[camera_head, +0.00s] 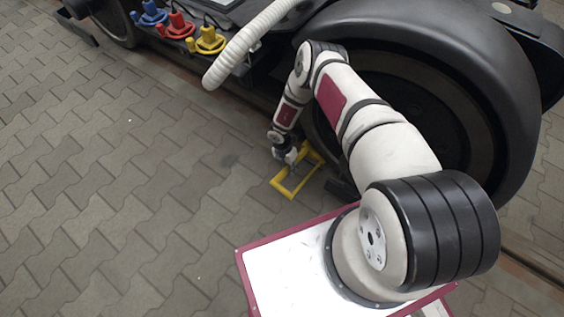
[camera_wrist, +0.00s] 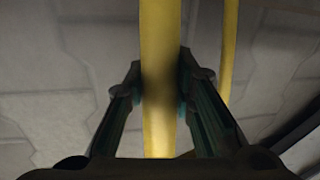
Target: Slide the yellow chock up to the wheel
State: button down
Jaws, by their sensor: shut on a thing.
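The yellow chock (camera_head: 282,187) is a yellow frame lying on the paving in front of the big dark wheel (camera_head: 405,110). Its far end is close to the wheel; my arm partly covers that spot, so I cannot tell whether they touch. My gripper (camera_head: 291,157) is down at the chock. In the wrist view, my gripper (camera_wrist: 161,88) is shut on a yellow bar of the chock (camera_wrist: 160,40), one finger on each side. A second yellow bar (camera_wrist: 229,45) runs to the right of it, outside the fingers.
Blue (camera_head: 150,14), red (camera_head: 177,26) and yellow (camera_head: 208,40) fittings sit on the bogie at the upper left. A pale ribbed hose (camera_head: 245,45) hangs beside them. A rail (camera_head: 535,272) runs along the wheel. The paving (camera_head: 110,190) to the left is clear.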

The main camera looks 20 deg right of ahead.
jog(key=shift+s+d+p, duration=0.3)
jog(key=shift+s+d, duration=0.25)
jog(key=shift+s, duration=0.25)
jog(key=shift+s+d+p, duration=0.25)
jog(key=shift+s+d, duration=0.3)
jog(key=shift+s, duration=0.2)
jog(key=c, duration=1.3)
grip_release()
jog(key=shift+s+d, duration=0.1)
jog(key=shift+c, duration=0.2)
jog(key=shift+r, duration=0.1)
notch_tip(320, 180, up, 12)
jog(key=w+a, duration=0.1)
jog(key=w, duration=0.1)
jog(key=shift+a+f, duration=0.25)
